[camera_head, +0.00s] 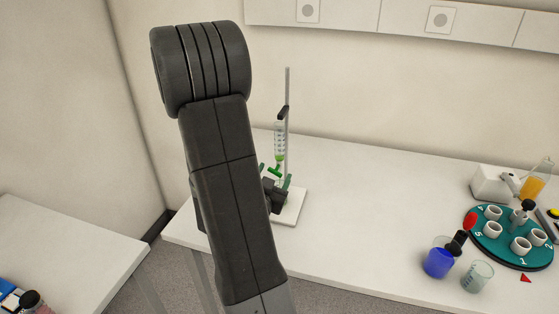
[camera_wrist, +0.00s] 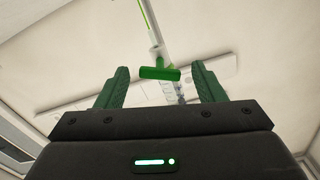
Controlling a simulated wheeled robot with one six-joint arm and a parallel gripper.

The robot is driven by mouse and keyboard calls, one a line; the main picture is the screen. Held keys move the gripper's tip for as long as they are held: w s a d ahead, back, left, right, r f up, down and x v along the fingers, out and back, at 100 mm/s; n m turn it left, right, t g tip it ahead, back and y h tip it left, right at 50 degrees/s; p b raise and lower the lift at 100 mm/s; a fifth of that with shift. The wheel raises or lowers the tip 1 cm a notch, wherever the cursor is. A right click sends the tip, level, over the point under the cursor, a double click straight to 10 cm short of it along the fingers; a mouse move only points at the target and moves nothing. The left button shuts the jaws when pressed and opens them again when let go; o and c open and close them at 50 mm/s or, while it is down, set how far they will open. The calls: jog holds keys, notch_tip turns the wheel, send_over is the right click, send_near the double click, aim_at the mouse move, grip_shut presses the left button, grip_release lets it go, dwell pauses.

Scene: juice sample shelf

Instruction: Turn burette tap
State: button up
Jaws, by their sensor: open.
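The burette (camera_head: 280,140) is a clear graduated tube clamped on a thin grey rod above a white stand base (camera_head: 290,211). Its green tap (camera_head: 274,171) is at the tube's lower end. In the wrist view the tap (camera_wrist: 160,73) is a green T-shaped handle, seen between the two green fingers and beyond their tips. My gripper (camera_wrist: 161,80) is open, with nothing between its fingers that I can see touching. In the head view my gripper (camera_head: 276,182) is just below the tap, partly hidden behind my arm.
A blue flask (camera_head: 438,261) and a clear beaker (camera_head: 477,276) stand near the bench's front right. Behind them is a teal carousel (camera_head: 484,246) with several white cups. The bench (camera_head: 365,210) is clear between the stand and the flask.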

aim_at(279, 166)
jog(key=p+x, duration=0.1)
jog(key=x, duration=0.5)
jog(key=shift+w, duration=0.1)
jog(key=shift+c, duration=0.4)
jog(key=c, duration=0.9)
jog(key=shift+f+n+b, duration=0.15)
jog(key=shift+n+b, duration=0.55)
jog(key=shift+n, duration=0.1)
jog(key=shift+n+b, duration=0.7)
jog(key=shift+n, duration=1.2)
jog(key=o, duration=1)
